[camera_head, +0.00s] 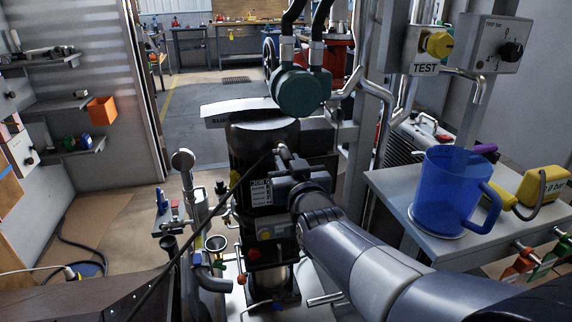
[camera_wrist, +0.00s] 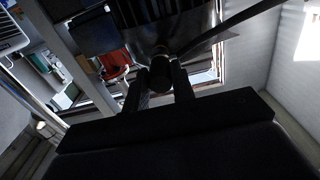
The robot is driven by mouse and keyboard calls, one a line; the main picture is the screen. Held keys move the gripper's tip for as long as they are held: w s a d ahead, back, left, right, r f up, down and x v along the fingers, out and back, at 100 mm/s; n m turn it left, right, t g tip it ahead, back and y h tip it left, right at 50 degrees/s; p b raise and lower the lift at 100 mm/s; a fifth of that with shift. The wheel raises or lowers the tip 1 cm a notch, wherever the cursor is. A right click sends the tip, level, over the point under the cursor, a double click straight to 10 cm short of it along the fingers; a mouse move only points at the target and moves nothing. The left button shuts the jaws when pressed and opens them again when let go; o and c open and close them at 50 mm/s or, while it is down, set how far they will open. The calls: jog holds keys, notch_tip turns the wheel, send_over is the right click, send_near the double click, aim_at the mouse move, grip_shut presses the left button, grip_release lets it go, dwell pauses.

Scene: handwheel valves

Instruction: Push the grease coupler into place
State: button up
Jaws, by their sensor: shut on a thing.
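My gripper (camera_head: 284,157) reaches in from the lower right, in front of a black upright machine body (camera_head: 248,150). In the wrist view, the two dark fingers of my gripper (camera_wrist: 160,88) are shut on a dark round piece, which I take to be the grease coupler (camera_wrist: 160,72). A black hose (camera_head: 200,232) runs from the lower left up to the gripper; it also shows in the wrist view (camera_wrist: 235,28). The fitting for the coupler cannot be made out, and I cannot tell whether the coupler touches anything.
A grey side table (camera_head: 392,190) at right bears a blue mug (camera_head: 448,190) and a yellow gauge (camera_head: 541,185). Teal cylinder (camera_head: 300,92) and hoses hang above the machine. A control box (camera_head: 492,42) is at upper right.

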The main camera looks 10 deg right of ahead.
jog(key=shift+w, duration=0.15)
jog(key=o, duration=1.1)
